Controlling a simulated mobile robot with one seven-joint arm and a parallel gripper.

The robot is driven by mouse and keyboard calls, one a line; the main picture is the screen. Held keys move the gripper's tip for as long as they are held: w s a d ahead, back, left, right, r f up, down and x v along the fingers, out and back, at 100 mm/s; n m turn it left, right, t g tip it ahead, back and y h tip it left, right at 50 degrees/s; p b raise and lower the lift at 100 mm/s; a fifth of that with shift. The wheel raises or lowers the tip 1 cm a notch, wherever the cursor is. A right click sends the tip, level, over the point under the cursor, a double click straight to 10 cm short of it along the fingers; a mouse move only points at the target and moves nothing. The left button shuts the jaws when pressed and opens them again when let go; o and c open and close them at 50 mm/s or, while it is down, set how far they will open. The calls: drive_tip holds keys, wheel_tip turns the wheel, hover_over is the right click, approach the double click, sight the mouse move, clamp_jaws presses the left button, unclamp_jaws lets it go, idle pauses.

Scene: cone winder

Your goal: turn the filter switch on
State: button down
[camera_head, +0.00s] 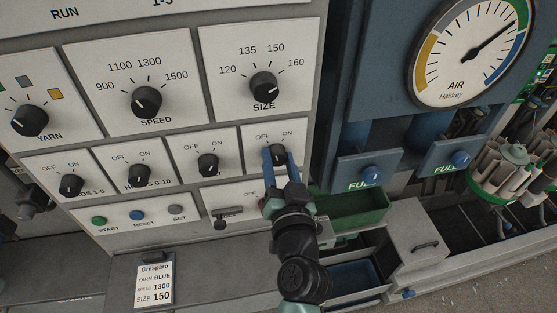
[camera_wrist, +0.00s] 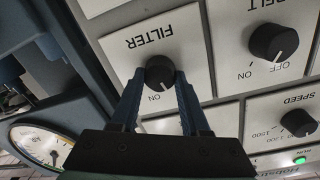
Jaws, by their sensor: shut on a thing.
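The filter switch (camera_head: 273,151) is a black round knob on a white plate, rightmost in the row of OFF/ON knobs in the head view. In the wrist view the same knob (camera_wrist: 159,71) appears upside down with its FILTER label, and ON is readable near it. Its white mark seems to point to the lower right there, to the side of ON; the OFF label is hidden by a finger. My gripper (camera_head: 279,163) has its blue fingers on either side of the knob and is shut on it. The fingers (camera_wrist: 157,88) also show in the wrist view.
The belt knob (camera_wrist: 274,42) is beside the filter plate, its mark toward OFF. Below are a small lever (camera_head: 228,213) and a green tray (camera_head: 355,210). A blue panel with an air gauge (camera_head: 472,48) stands to the right.

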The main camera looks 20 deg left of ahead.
drive_tip(key=m, duration=0.4)
drive_tip(key=shift+d+m, duration=0.1)
drive_tip(key=shift+m, duration=0.2)
drive_tip(key=m+p, duration=0.1)
drive_tip(key=m, duration=0.3)
drive_tip(key=shift+w, duration=0.1)
drive_tip(key=shift+f, duration=0.1)
drive_tip(key=shift+c, duration=1.9)
unclamp_jaws()
drive_tip(key=b+v, duration=0.4)
drive_tip(key=v, duration=0.9)
drive_tip(key=shift+b, duration=0.35)
